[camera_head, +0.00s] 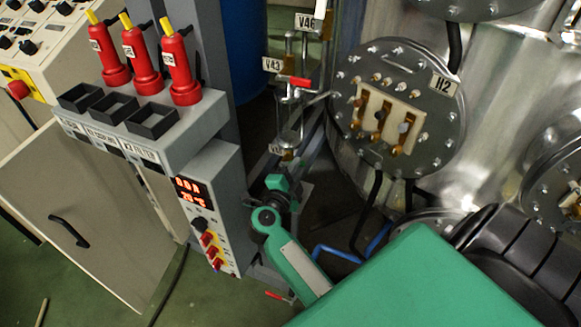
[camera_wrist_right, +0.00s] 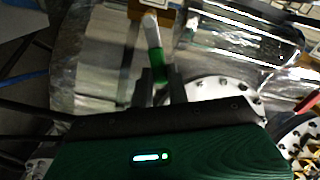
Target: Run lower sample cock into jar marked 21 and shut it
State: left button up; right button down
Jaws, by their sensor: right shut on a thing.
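My right gripper (camera_wrist_right: 158,76) is shut on a slim white-and-green handle (camera_wrist_right: 154,45) in the right wrist view. The handle stands up between its dark fingers, below a tan plate. In the head view the right gripper (camera_head: 282,190) is small and dark, below the glass pipework (camera_head: 290,125), and its grip is hard to make out. A red lever (camera_head: 300,82) sits on that pipework beside the V43 tag (camera_head: 272,65). I cannot make out a jar marked 21. My left gripper is out of view.
A grey control post (camera_head: 210,210) with a red display stands left of my right gripper. A steel vessel with an H2 flange (camera_head: 395,110) is at the right. Blue and black hoses run below.

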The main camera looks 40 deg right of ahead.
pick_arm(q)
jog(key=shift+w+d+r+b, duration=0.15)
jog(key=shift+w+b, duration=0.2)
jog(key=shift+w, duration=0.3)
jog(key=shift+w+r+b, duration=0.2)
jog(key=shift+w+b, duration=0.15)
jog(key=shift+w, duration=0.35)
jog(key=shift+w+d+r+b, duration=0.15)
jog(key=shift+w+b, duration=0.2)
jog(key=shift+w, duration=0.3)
pick_arm(e)
jog(key=shift+s+d+f+m, duration=0.1)
jog(key=shift+f+m, duration=0.35)
jog(key=shift+m, duration=0.35)
jog(key=shift+s+a+f+m, duration=0.1)
jog(key=shift+f+m, duration=0.35)
jog(key=shift+m, duration=0.35)
jog(key=shift+s+d+f+m, duration=0.1)
jog(key=shift+f+m, duration=0.35)
jog(key=shift+m, duration=0.35)
jog(key=c, duration=1.4)
grip_release()
jog(key=shift+w, duration=0.1)
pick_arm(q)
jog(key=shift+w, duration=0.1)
pick_arm(e)
jog(key=shift+o, duration=0.2)
